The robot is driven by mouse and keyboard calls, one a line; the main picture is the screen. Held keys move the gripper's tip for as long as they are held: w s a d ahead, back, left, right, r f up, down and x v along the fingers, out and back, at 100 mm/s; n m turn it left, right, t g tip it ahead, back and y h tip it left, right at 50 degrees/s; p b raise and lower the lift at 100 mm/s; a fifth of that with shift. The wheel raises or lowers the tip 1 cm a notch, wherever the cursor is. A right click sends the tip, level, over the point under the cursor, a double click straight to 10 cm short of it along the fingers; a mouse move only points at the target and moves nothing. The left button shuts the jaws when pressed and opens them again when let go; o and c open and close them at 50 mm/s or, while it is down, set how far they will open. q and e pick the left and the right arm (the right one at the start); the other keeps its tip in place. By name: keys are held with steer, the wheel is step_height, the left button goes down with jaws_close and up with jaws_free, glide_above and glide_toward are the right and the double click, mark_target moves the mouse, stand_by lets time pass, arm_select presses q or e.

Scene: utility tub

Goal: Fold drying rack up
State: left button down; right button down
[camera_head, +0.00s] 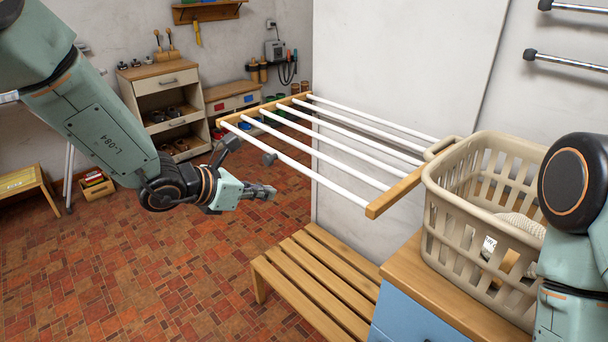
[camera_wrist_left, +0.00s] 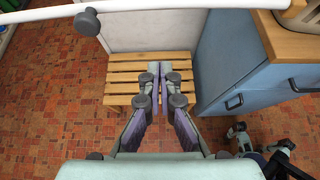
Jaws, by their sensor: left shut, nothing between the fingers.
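The drying rack (camera_head: 393,196) has a wooden frame with several white bars and stands out level from the white wall panel. A dark round knob (camera_head: 268,158) shows at its outer bar; a knob also shows in the left wrist view (camera_wrist_left: 87,22), under a white bar. My left gripper (camera_head: 268,192) is shut and empty, below and outside the outer bar, apart from it. In the left wrist view its fingertips (camera_wrist_left: 160,68) are together above the bench. My right arm shows at the right edge; a jointed part, probably my right gripper (camera_wrist_left: 262,142), shows low right in the left wrist view.
A slatted wooden bench (camera_head: 318,282) stands below the rack. A beige laundry basket (camera_head: 455,222) with cloth inside sits on a blue cabinet with a wooden top (camera_head: 455,308), close to the rack's right end. Open tiled floor (camera_head: 170,270) lies left of the bench.

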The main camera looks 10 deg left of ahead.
arm_select(q)
steer(key=w+d, duration=0.5)
steer(key=w, duration=0.1)
steer(key=shift+w+d+f, duration=0.3)
steer(key=shift+d+f, duration=0.05)
arm_select(e)
steer(key=shift+s+r, duration=0.3)
steer(key=shift+s, duration=0.05)
arm_select(q)
steer(key=shift+a, duration=0.15)
arm_select(e)
steer(key=shift+a, duration=0.15)
arm_select(q)
steer(key=shift+w+p, duration=0.1)
steer(key=shift+p, duration=0.2)
arm_select(e)
steer(key=shift+r, duration=0.1)
